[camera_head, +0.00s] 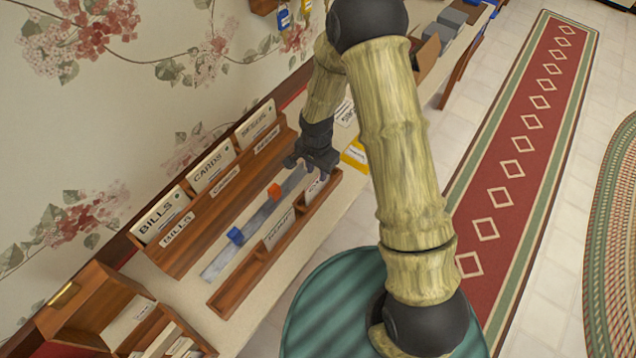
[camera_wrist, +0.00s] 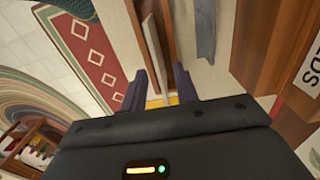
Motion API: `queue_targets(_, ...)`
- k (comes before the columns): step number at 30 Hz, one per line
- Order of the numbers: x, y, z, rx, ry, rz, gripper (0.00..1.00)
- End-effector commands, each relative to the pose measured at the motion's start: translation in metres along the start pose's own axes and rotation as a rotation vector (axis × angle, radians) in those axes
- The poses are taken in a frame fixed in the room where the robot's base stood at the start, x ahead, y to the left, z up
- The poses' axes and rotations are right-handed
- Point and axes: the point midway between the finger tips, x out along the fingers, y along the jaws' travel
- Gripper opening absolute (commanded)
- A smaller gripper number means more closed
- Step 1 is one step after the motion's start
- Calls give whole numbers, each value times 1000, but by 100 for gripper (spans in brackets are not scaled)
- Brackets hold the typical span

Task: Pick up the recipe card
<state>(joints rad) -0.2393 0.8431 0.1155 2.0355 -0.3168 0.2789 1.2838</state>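A low wooden rack (camera_head: 240,290) on the shelf holds two pale cards in the head view. One card (camera_head: 280,228) stands in its middle and another card (camera_head: 316,187) at its far end. Their lettering is too small to read, so I cannot tell which is the recipe card. My gripper (camera_head: 312,164) is just above and beside the far-end card. In the wrist view my gripper (camera_wrist: 160,72) is open, its two dark fingers apart with nothing held. A pale card edge (camera_wrist: 152,42) stands in the wooden rack just beyond the fingertips.
A back rack holds cards marked BILLS (camera_head: 160,214), CARDS (camera_head: 212,166) and a third. A wooden organizer (camera_head: 100,300) stands near left.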

Motion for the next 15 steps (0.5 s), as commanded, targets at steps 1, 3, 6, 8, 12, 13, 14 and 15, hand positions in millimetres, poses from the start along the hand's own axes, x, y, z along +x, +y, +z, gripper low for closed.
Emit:
queue_targets(1,2,1,0,1,-1,2,30)
queue_targets(3,6,2,0,1,-2,4,30)
queue_targets(6,16,2,-2,1,-2,4,30)
queue_targets(8,22,3,-2,0,-2,3,30)
queue_targets(12,39,3,-2,-1,-2,3,30)
queue_targets(13,42,3,-2,-1,-1,3,30)
queue_targets(14,44,3,-2,-1,-1,3,30)
queue_targets(15,47,2,-3,0,-1,2,30)
